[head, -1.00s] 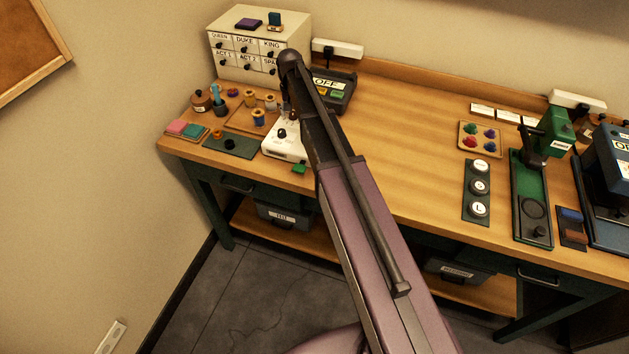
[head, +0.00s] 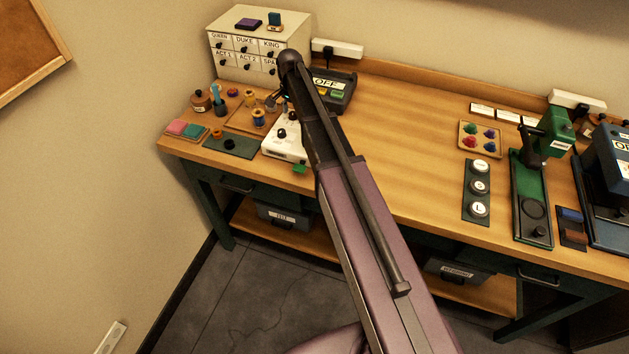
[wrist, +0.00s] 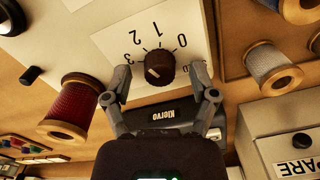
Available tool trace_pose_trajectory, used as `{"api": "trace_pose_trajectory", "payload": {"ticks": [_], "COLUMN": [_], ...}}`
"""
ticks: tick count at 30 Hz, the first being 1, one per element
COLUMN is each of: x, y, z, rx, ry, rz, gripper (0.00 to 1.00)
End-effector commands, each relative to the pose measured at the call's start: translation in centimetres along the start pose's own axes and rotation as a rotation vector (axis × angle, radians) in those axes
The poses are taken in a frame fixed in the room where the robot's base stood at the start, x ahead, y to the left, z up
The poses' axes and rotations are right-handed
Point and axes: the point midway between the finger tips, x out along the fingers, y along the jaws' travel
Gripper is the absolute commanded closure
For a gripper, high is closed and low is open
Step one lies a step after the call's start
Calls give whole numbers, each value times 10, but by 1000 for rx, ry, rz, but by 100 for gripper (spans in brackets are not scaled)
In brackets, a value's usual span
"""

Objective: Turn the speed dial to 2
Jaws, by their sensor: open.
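In the wrist view the speed dial (wrist: 159,67) is a dark ribbed knob on a white panel (wrist: 102,44) with printed numbers around its upper side, among them 0, 1 and 2. A pale mark on the knob sits toward its lower left; I cannot tell exactly which number it indicates. My gripper (wrist: 160,72) is open, one finger at each side of the dial, with gaps visible; contact is not seen. In the head view the white machine (head: 283,150) stands at the table's left part, with my gripper (head: 276,98) over its back, mostly hidden by my arm.
A red spool (wrist: 72,108) stands close left of my gripper in the wrist view. A dark box marked OFF (head: 340,99) is right of my arm. The table's middle (head: 400,140) is clear.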

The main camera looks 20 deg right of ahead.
Motion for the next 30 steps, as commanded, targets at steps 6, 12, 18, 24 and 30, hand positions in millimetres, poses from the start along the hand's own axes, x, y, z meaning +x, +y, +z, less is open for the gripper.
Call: {"api": "trace_pose_trajectory", "payload": {"ticks": [6, 12, 18, 24, 30], "x": [-14, -31, -48, -64, -81], "y": [0, 0, 0, 0, 0], "z": [0, 0, 0, 0, 0], "rx": [74, 72, 71, 71, 71], "ry": [0, 0, 0, 0, 0], "rz": [0, 0, 0, 0, 0], "gripper": [25, 25, 25, 25, 25]}}
